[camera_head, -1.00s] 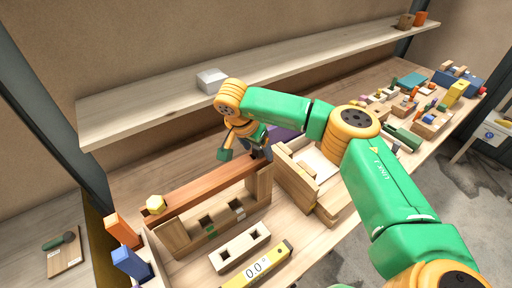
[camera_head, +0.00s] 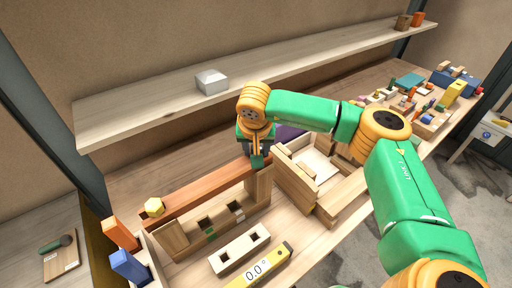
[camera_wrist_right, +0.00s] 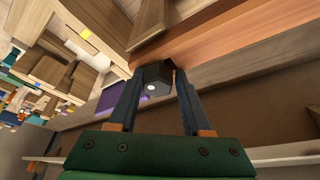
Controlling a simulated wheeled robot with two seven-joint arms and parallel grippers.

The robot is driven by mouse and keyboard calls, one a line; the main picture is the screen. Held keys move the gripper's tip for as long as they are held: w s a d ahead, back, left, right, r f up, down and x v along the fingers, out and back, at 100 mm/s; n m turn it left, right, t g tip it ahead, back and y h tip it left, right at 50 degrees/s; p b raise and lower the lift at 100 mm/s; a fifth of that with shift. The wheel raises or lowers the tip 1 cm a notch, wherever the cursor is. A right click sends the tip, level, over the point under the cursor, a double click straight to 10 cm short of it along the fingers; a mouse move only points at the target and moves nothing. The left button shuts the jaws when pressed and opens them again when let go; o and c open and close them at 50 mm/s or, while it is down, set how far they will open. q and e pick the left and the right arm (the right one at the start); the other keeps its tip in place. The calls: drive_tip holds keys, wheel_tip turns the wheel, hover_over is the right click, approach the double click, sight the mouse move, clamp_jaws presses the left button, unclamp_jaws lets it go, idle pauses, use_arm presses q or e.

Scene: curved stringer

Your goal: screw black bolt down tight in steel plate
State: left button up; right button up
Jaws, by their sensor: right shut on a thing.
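My right gripper (camera_head: 257,162) points down at the right end of a reddish-brown board (camera_head: 205,192). In the right wrist view its fingers (camera_wrist_right: 157,88) are shut on a dark, block-shaped head, the black bolt (camera_wrist_right: 156,82), right at the edge of the board (camera_wrist_right: 215,40). How deep the bolt sits is hidden. I cannot make out a separate steel plate. My left gripper is not in view.
A slotted wooden block (camera_head: 239,250) and a yellow level (camera_head: 262,270) lie in front. An open wooden box (camera_head: 318,165) stands right of the gripper. Orange (camera_head: 121,233) and blue (camera_head: 130,266) blocks stand at left. A shelf (camera_head: 150,112) with a white box (camera_head: 212,81) runs behind.

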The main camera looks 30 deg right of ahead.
drive_tip(key=shift+s, duration=0.15)
clamp_jaws()
drive_tip(key=m, duration=0.3)
drive_tip(key=shift+a+g+h, duration=0.15)
drive_tip(key=shift+g+h, duration=0.25)
drive_tip(key=m, duration=0.2)
drive_tip(key=shift+m+g+h, duration=0.3)
drive_tip(key=shift+m+h, duration=0.1)
drive_tip(key=shift+f+m+g, duration=0.15)
drive_tip(key=shift+m+g, duration=0.35)
drive_tip(key=shift+m, duration=0.7)
drive_tip(key=m, duration=0.2)
drive_tip(key=m+g, duration=0.1)
drive_tip(key=m, duration=0.1)
drive_tip(key=shift+a+f+g, duration=0.2)
drive_tip(key=shift+g, duration=0.1)
